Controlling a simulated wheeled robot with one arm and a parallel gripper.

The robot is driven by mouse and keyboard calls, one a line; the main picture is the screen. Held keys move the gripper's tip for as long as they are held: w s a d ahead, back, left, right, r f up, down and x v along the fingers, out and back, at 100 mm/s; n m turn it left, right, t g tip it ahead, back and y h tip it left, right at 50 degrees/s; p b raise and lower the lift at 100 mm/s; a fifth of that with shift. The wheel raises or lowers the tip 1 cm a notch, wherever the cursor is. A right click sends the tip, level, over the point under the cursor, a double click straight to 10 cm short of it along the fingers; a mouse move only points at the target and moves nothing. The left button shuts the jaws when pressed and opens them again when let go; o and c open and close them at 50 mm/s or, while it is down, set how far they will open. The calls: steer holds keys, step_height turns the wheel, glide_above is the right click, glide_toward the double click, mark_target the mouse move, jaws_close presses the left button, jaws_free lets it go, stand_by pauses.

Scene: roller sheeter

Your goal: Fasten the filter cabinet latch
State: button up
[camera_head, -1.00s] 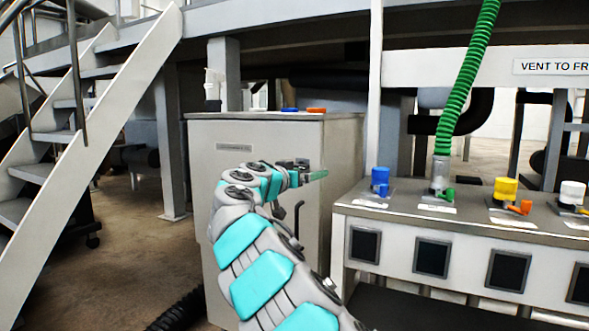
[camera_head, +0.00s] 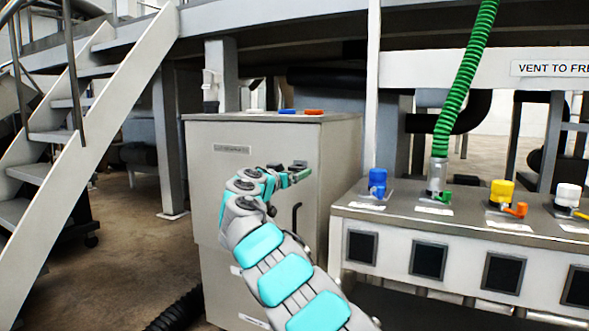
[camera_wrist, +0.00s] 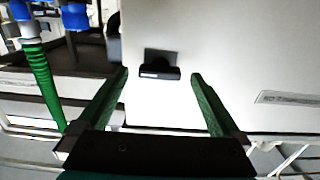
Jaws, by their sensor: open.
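The filter cabinet (camera_head: 218,270) is a pale grey box with a nameplate (camera_head: 232,149) and a dark upright handle (camera_head: 297,217) on its front. In the wrist view, a small black latch (camera_wrist: 160,66) sits on the pale cabinet door (camera_wrist: 220,50). My gripper (camera_head: 300,172) is in front of the cabinet's upper right part in the head view. In the wrist view its green fingers (camera_wrist: 160,76) are spread apart, with the latch showing between their tips. The fingers hold nothing. I cannot tell whether they touch the door. In the head view the latch is hidden behind my gripper.
A bench with blue (camera_head: 377,180), yellow (camera_head: 503,192) and white (camera_head: 567,195) caps and a green hose (camera_head: 462,85) stands close on the right. Stairs (camera_head: 100,130) rise at left. A black corrugated hose (camera_head: 176,311) lies on the floor by the cabinet.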

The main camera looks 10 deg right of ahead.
steer(key=shift+x, duration=0.9)
steer(key=shift+c, duration=0.2)
steer(key=c, duration=1.3)
steer(key=shift+c, duration=0.2)
